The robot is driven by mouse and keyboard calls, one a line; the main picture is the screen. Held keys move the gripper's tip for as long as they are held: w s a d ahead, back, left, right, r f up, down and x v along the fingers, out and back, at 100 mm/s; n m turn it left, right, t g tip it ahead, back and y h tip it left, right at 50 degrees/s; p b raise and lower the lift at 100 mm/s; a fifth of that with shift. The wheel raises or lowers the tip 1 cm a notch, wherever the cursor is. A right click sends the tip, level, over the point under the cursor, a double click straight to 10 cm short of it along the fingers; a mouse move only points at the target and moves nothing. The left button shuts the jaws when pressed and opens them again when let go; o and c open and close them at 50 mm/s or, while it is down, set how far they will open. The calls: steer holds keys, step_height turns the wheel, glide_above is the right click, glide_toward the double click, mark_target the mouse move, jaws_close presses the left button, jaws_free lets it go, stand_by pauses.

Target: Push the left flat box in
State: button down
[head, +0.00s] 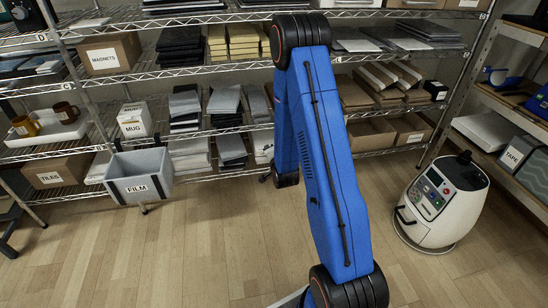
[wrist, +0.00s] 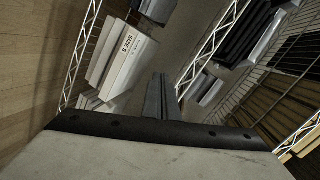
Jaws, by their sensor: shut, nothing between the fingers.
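A pale flat box with a label that seems to read SIZE S (wrist: 130,62) lies on a wire shelf at the left of the tilted wrist view, in a stack of pale boxes. I cannot tell for sure whether it is the left flat box. My gripper (wrist: 161,92) is shut and empty, pointing into the shelf to the right of this stack, apart from it in the picture.
A grey FILM bin (head: 138,188) hangs at the front left. A white rounded machine (head: 440,205) stands at right. The wooden floor before the shelves is mostly clear.

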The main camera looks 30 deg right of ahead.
steer(key=s+d+f+m+t+h, duration=0.25)
steer(key=s+f+m, duration=0.3)
steer(key=f, duration=0.65)
steer(key=x, duration=1.3)
steer(key=shift+w+d, duration=0.2)
steer(key=shift+w, duration=0.15)
steer(key=shift+n+t+y, duration=0.25)
steer(key=x, duration=0.7)
